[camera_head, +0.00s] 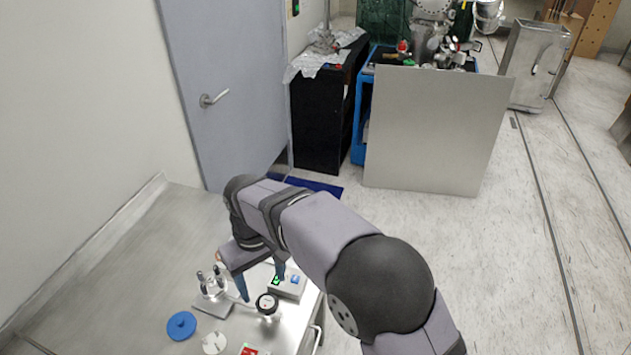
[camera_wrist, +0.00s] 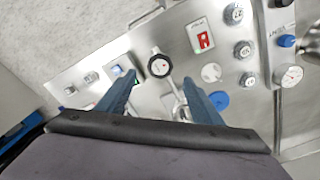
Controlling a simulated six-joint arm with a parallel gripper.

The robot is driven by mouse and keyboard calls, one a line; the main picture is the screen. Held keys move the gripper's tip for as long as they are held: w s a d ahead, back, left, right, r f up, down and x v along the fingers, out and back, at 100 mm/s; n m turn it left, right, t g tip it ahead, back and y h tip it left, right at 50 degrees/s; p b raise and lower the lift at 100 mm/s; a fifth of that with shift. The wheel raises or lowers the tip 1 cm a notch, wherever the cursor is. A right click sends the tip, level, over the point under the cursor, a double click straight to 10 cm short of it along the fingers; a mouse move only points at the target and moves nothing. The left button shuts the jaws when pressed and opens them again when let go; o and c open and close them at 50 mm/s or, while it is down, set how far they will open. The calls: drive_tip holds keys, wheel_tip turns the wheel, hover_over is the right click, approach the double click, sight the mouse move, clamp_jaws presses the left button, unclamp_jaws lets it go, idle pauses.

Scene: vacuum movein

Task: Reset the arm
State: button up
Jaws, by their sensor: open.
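My gripper (camera_head: 262,286) hangs from my grey arm above the steel bench at the lower left of the head view. Its two blue fingers stand apart, and nothing shows between them. A small box with a green button (camera_head: 287,284) lies by the right finger. I cannot tell the exact height of the fingertips above the panel.
The steel panel (camera_wrist: 130,45) carries a red switch (camera_wrist: 204,41), several knobs and a blue disc (camera_head: 181,326). Metal posts (camera_head: 211,284) stand left of the gripper. A wall and grey door (camera_head: 215,60) are at left. Open floor (camera_head: 500,260) lies right of my arm.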

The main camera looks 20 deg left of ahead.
sight(268, 304)
drive_tip(key=shift+w+a, duration=0.2)
drive_tip(key=shift+a, duration=0.1)
drive_tip(key=f, duration=0.2)
drive_tip(key=d+f, duration=0.1)
drive_tip(key=shift+s, duration=0.35)
drive_tip(key=shift+h, duration=0.3)
drive_tip(key=s+d+f, duration=0.2)
drive_tip(key=d+f, duration=0.1)
drive_tip(key=s+d+f, duration=0.1)
drive_tip(key=d, duration=0.1)
drive_tip(key=shift+s+f, duration=0.2)
drive_tip(key=shift+s, duration=0.05)
drive_tip(key=s+d+r+m+g, duration=0.1)
drive_tip(key=s+d+m, duration=0.2)
drive_tip(key=d, duration=1)
drive_tip(key=s+d+r+m+g, duration=0.1)
drive_tip(key=s+d+m, duration=0.15)
drive_tip(key=d, duration=1.05)
drive_tip(key=w+d+r+m+t, duration=0.2)
drive_tip(key=d+r+m, duration=0.2)
drive_tip(key=d, duration=0.5)
drive_tip(key=shift+w+m, duration=0.4)
drive_tip(key=shift+m, duration=0.35)
drive_tip(key=shift+d, duration=0.1)
